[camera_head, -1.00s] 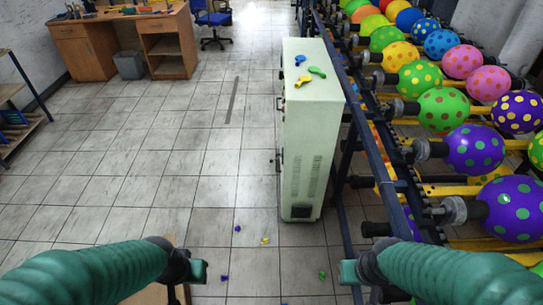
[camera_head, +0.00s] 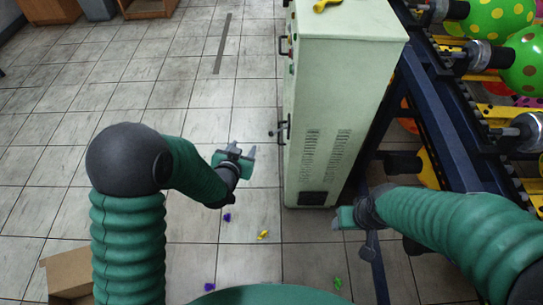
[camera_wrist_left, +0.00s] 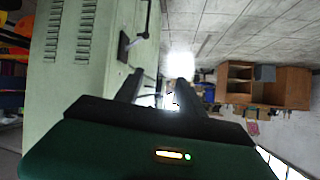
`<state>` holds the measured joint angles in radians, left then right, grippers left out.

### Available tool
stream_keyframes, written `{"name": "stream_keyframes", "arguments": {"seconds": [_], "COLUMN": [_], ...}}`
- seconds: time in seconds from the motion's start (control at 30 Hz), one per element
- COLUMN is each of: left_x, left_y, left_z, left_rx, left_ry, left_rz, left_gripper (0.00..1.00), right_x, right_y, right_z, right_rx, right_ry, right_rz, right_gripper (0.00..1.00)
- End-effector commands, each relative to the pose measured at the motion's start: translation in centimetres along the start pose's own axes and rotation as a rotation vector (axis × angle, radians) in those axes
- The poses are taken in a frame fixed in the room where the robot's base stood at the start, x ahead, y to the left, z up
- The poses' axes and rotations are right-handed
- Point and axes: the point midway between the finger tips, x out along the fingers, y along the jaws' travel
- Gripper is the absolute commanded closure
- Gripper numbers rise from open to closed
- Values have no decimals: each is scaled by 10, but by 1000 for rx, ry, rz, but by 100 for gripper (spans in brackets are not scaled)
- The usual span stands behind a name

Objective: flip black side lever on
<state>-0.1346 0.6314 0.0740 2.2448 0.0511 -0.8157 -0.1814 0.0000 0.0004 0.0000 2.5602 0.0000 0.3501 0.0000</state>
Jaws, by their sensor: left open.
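The pale green cabinet (camera_head: 345,100) stands upright with black fittings on its left side. The black side lever (camera_head: 273,133) juts out to the left there, beside a black handle (camera_head: 287,129). My left gripper (camera_head: 243,150) is open and empty, to the left of the lever and slightly below it in the picture, apart from it. In the left wrist view the gripper's fingers (camera_wrist_left: 157,88) are spread, and a black plate with a small lever (camera_wrist_left: 133,43) shows on the cabinet side. My right gripper (camera_head: 338,218) is in front of the cabinet; its fingers are not clear.
A dark blue rack (camera_head: 440,125) with balloons (camera_head: 500,28) stands close to the cabinet's right. Small coloured pieces, such as a yellow one (camera_head: 263,235), lie on the floor. A cardboard box (camera_head: 68,272) is at lower left.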

Motion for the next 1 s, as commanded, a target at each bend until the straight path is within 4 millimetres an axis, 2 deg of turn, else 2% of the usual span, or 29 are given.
{"name": "stream_keyframes", "arguments": {"seconds": [0.03, 0.1, 0.2, 0.33, 0.43, 0.57, 0.67, 1.0], "left_x": [41, 71, 100, 116, 118, 127, 145, 225], "left_y": [15, 30, 46, 58, 61, 61, 60, 57], "left_z": [51, 75, 102, 122, 124, 116, 107, 68], "left_rx": [14, 32, 50, 63, 67, 68, 67, 67], "left_ry": [65, 177, 315, 437, 482, 495, 496, 494], "left_rz": [2, -4, -20, -41, -52, -55, -55, -54], "left_gripper": [54, 54, 54, 54, 54, 54, 54, 54], "right_x": [60, 97, 138, 166, 172, 174, 183, 220], "right_y": [0, 0, 0, 0, 0, 0, 0, 0], "right_z": [14, 23, 32, 39, 40, 40, 42, 52], "right_rx": [0, 0, 0, 0, 0, 0, 0, 0], "right_ry": [0, 0, 0, 0, 1, 2, 2, 1], "right_rz": [0, 0, 0, 0, 0, 0, 0, 0], "right_gripper": [42, 42, 42, 42, 42, 42, 42, 42]}}
